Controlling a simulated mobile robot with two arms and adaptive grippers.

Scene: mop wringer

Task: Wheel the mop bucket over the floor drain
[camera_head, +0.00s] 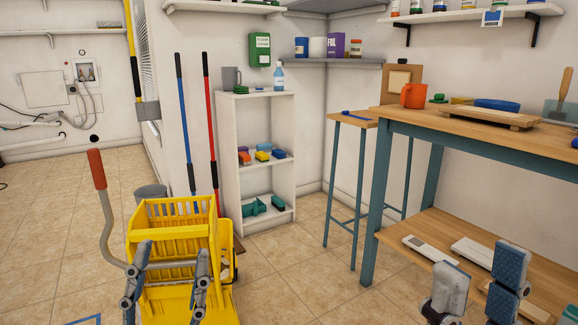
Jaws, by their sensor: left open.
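The yellow mop bucket (178,306) with its slatted wringer (167,236) stands on the tiled floor at lower left. A bent grey lever with a red grip (97,169) rises at its left side. My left gripper (167,284) is open in front of the bucket, its two fingers spread apart with yellow bucket showing between them. A grey bar (172,265) runs across near the fingertips; I cannot tell whether they touch it. My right gripper (478,282) is open and empty before the workbench's lower shelf. No floor drain can be made out.
A blue line (85,320) marks the floor at the bottom left edge. Blue and red poles (209,120), a grey bin (151,192) and a white shelf unit (263,150) stand behind the bucket. The workbench (375,200) and a stool (352,120) are right. Floor left is clear.

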